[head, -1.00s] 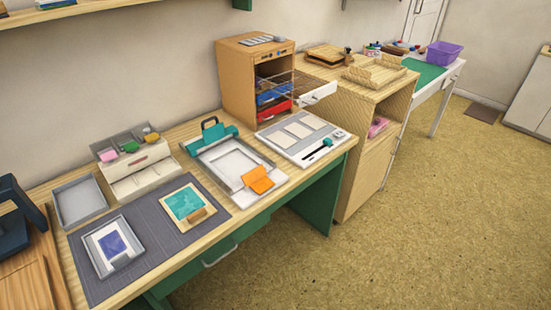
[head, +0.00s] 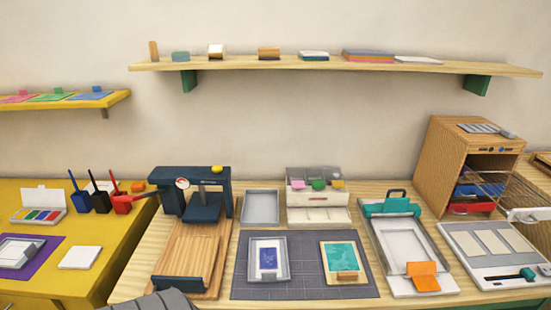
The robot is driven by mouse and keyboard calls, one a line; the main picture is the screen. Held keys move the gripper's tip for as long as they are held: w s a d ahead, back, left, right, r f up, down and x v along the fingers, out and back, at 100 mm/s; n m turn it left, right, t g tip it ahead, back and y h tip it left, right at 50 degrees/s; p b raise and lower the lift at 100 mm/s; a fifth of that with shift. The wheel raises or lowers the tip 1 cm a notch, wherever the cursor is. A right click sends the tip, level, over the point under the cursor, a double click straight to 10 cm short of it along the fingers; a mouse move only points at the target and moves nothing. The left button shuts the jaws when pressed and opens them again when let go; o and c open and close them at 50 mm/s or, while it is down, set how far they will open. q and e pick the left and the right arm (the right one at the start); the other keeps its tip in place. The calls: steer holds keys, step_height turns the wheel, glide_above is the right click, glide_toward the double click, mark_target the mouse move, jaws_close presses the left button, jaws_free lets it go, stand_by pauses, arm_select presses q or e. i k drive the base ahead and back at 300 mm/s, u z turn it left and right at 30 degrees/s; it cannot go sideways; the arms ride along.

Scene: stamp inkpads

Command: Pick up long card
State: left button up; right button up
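Several flat pieces could be cards, and I cannot tell which is the long card. Pale beige cards (head: 495,242) lie side by side on a white board (head: 480,270) at the right. A white card with a blue print (head: 268,256) lies in a grey tray on the dark mat. A teal-printed piece (head: 341,257) lies on the mat to its right.
A dark press (head: 193,200) stands on the left of the wooden bench. An empty grey tray (head: 260,208) and small drawers (head: 318,201) stand behind the mat (head: 304,282). A wooden rack cabinet (head: 462,160) is at the right. A shelf (head: 330,63) runs above. A yellow table (head: 110,245) is at left.

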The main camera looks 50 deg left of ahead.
mark_target(267, 262)
steer(key=u, duration=2.3)
steer(key=i, duration=0.1)
steer(key=u, duration=2.75)
steer(key=k, duration=2)
steer(key=z, duration=2.15)
steer(key=i, duration=0.5)
steer(key=z, duration=0.05)
